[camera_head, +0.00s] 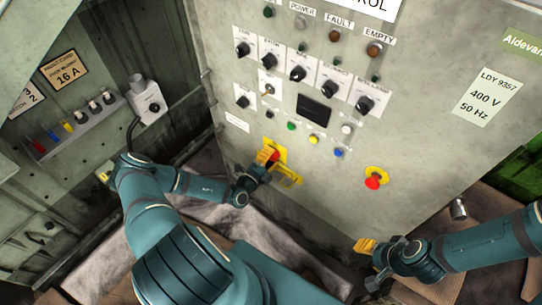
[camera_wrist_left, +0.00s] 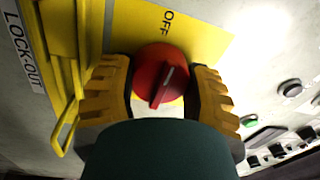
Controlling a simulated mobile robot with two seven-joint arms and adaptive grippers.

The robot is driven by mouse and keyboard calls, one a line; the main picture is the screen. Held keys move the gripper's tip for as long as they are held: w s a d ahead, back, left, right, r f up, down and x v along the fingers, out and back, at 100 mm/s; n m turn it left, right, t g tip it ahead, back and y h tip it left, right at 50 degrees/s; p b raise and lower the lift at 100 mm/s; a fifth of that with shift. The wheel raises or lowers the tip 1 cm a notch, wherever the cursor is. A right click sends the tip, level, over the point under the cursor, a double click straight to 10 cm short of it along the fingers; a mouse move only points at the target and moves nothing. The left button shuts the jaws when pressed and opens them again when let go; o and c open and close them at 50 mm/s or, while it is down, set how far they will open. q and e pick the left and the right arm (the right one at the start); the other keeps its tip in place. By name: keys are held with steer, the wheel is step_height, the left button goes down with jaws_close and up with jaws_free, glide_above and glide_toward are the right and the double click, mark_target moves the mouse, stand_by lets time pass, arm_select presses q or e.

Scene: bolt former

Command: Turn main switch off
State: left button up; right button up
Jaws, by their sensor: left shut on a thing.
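The main switch is a red rotary knob (camera_wrist_left: 160,75) on a yellow plate (camera_wrist_left: 205,40) with the word OFF above it in the left wrist view. The knob's raised bar, with a pale line, slants slightly from vertical. My left gripper (camera_wrist_left: 157,84) has one yellow ridged finger on each side of the knob and is shut on it. In the head view the switch (camera_head: 274,155) is partly hidden by the left gripper (camera_head: 268,158). My right gripper (camera_head: 366,255) is at the lower right, away from the panel's controls; its opening is unclear.
A red emergency button (camera_head: 373,182) on a yellow base is to the right of the switch. Several black knobs (camera_head: 298,73) and small coloured buttons (camera_head: 313,139) sit above. A yellow lock-out bracket (camera_wrist_left: 68,75) stands close beside the left finger.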

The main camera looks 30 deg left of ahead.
arm_select(q)
steer(key=shift+f, duration=0.1)
stand_by(0.3)
steer(key=o, duration=1.3)
steer(key=shift+c, duration=0.2)
steer(key=s, duration=1.2)
steer(key=shift+a+f, duration=0.4)
steer(key=shift+a, duration=0.05)
